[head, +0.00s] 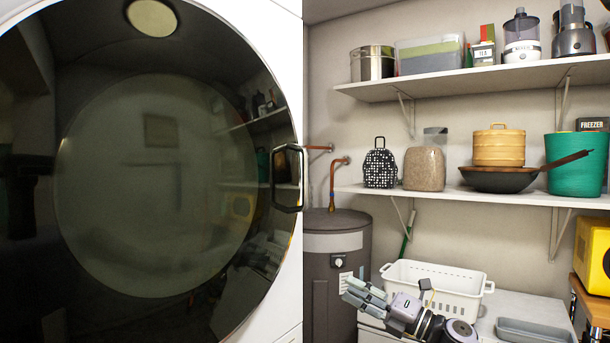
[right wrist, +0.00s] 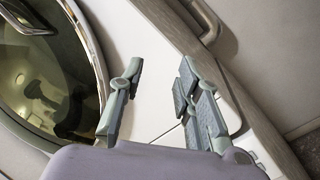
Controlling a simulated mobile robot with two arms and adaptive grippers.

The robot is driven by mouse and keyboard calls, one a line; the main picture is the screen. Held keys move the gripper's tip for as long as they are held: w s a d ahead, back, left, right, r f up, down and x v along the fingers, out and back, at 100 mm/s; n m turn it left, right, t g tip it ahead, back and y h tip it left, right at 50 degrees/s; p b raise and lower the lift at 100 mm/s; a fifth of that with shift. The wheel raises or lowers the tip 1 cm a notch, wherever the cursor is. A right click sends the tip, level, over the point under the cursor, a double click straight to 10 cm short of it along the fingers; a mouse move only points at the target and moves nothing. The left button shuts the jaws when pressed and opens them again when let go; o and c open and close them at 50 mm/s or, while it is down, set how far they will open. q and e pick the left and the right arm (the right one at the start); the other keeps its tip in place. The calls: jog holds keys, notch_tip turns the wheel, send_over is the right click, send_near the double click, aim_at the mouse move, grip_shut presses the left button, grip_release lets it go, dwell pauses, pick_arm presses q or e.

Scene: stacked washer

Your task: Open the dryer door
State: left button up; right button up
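The large round dark glass dryer door (head: 150,190) fills the left of the head view and looks closed against its white front. Its handle (head: 288,178), a dark metal loop, is at the door's right edge, with nothing on it. My right gripper (head: 358,293) is lower and to the right of the handle, apart from it. In the right wrist view my right gripper (right wrist: 160,82) has its fingers spread with nothing between them. A round glass door (right wrist: 55,85) shows at the left there; I cannot tell which machine it belongs to. My left gripper is not in view.
A grey cylindrical tank (head: 335,262) stands right of the machine, with copper pipes above. A white basket (head: 455,285) is behind my right gripper. Two wall shelves (head: 450,85) hold jars, pots and boxes. A yellow appliance (head: 592,255) is at the right edge.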

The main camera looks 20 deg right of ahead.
aim_at(305, 199)
jog(key=s+r+n+g+p, duration=0.1)
jog(key=s+r+n, duration=0.4)
jog(key=r, duration=0.4)
jog(key=s+r+n+g, duration=0.2)
jog(key=s+r+n, duration=0.25)
jog(key=r, duration=0.35)
jog(key=s+r+n+g+p, duration=0.1)
jog(key=s+r+n, duration=0.4)
jog(key=r, duration=0.4)
jog(key=shift+m, duration=0.25)
jog(key=p+x, duration=0.3)
jog(key=x, duration=0.5)
jog(key=p+x, duration=0.3)
jog(key=x, duration=0.6)
jog(key=shift+s+a+f, duration=0.15)
jog(key=shift+a+f, duration=0.1)
jog(key=shift+a, duration=0.1)
grip_shut()
